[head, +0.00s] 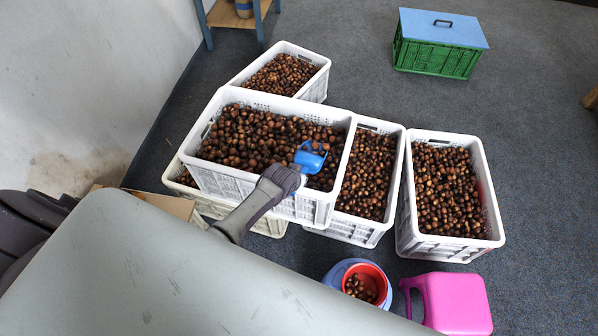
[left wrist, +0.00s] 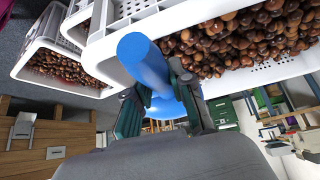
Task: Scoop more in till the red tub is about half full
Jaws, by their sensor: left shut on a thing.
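The red tub (head: 382,278) stands at the bottom of the head view with some chestnuts low inside, its walls largely bare. My left gripper (head: 298,172) is shut on the handle of the blue scoop (head: 311,157). The scoop is at the near right part of the raised white crate (head: 212,107), over or against its chestnuts (head: 250,135). I cannot tell whether the scoop holds any chestnuts. In the left wrist view the blue scoop (left wrist: 145,62) is between the fingers of my left gripper (left wrist: 160,105), beside the crate wall. My right gripper is not in view.
The tub rests on a blue-grey round base (head: 338,271), partly hidden by my body. More white crates of chestnuts surround the raised one, including one at right (head: 410,235). A green crate with a blue lid (head: 437,58) stands farther back.

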